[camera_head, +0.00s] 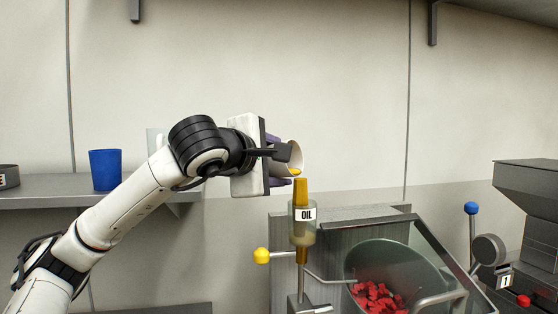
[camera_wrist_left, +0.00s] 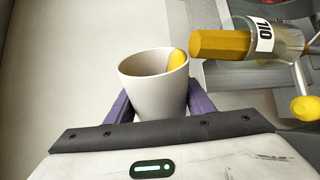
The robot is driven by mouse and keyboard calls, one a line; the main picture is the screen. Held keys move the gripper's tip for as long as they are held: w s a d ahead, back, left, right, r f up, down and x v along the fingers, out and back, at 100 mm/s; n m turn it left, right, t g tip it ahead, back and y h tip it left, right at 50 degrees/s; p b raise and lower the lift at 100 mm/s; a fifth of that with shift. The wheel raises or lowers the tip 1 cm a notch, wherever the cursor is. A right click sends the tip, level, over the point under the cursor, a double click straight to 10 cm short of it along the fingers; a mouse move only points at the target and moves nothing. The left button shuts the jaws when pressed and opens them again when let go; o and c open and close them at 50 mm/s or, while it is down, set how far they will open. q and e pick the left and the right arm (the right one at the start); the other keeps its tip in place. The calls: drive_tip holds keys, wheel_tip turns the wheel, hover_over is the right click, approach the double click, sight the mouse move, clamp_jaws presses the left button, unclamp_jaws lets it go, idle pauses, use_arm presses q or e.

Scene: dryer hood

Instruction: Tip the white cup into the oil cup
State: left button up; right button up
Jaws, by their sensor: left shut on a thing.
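My left gripper (camera_head: 279,165) is shut on the white cup (camera_head: 297,153) and holds it tilted, mouth to the right, above the oil cup. The cup also shows between the purple fingers in the left wrist view (camera_wrist_left: 153,97), with yellow at its lip. The oil cup (camera_head: 310,234), a clear cup labelled OIL, stands below and slightly right. A thick yellow column rises from its mouth to just under the white cup's lip. In the left wrist view the oil cup (camera_wrist_left: 288,40) is at upper right, and a small gap separates its yellow column from the lip. My right gripper is not in view.
A yellow-knobbed lever (camera_head: 262,256) sits left of the oil cup. A glass drum (camera_head: 400,262) holding red pieces is to the right. A blue cup (camera_head: 105,170) stands on the left shelf (camera_head: 50,197). A blue-knobbed lever (camera_head: 471,210) is at far right.

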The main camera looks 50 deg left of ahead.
use_arm(q)
drive_tip(key=shift+w+d+r+m+y, duration=0.1)
drive_tip(key=shift+d+r+m+y, duration=0.15)
drive_tip(key=shift+m, duration=0.65)
drive_tip(key=shift+w+d+r+m+y, duration=0.15)
drive_tip(key=shift+d+m+y, duration=0.15)
drive_tip(key=shift+m, duration=0.6)
drive_tip(key=shift+d+r+m+y, duration=0.2)
drive_tip(key=shift+m+y, duration=0.05)
drive_tip(key=shift+m, duration=0.65)
drive_tip(key=shift+d, duration=0.1)
